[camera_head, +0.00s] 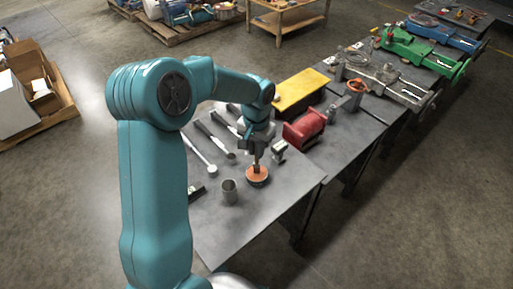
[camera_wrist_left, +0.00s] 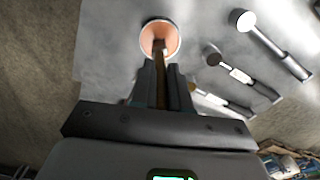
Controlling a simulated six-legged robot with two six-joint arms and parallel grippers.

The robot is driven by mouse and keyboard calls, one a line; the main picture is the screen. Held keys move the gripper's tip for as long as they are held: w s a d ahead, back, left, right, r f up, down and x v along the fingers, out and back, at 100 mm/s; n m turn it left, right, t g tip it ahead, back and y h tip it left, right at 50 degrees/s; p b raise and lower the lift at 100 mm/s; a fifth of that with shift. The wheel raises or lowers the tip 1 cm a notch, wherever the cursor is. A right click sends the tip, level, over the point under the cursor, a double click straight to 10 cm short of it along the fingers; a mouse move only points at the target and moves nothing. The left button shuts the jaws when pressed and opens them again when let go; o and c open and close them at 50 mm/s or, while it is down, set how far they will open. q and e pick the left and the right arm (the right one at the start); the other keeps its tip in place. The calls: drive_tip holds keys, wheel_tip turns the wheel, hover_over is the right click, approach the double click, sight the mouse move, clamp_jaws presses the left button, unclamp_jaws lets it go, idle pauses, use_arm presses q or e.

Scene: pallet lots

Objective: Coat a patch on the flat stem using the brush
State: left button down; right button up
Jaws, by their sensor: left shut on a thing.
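My left gripper (camera_head: 256,147) is shut on the brush (camera_head: 256,163), which points down. The brush's lower end is at a round, orange-filled tin (camera_head: 257,180) on the near part of the grey table. In the left wrist view, the brush handle (camera_wrist_left: 161,75) runs between the gripper's fingers (camera_wrist_left: 160,88) to the orange inside of the tin (camera_wrist_left: 158,28). The bristles are hard to see, and I cannot tell how deep they are. I cannot pick out the flat stem for certain among the metal parts. My right gripper is not in view.
A grey cup (camera_head: 229,193) stands left of the tin. Several long-handled tools, one with a white head (camera_head: 213,170), lie farther left. A red part (camera_head: 304,129), a yellow block (camera_head: 300,88) and a green valve-like part (camera_head: 412,47) stand farther back. The table's front right corner is clear.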

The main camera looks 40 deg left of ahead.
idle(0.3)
use_arm(q)
drive_tip(key=shift+r+p, duration=2.65)
drive_tip(key=shift+r, duration=0.85)
drive_tip(key=shift+f, duration=0.1)
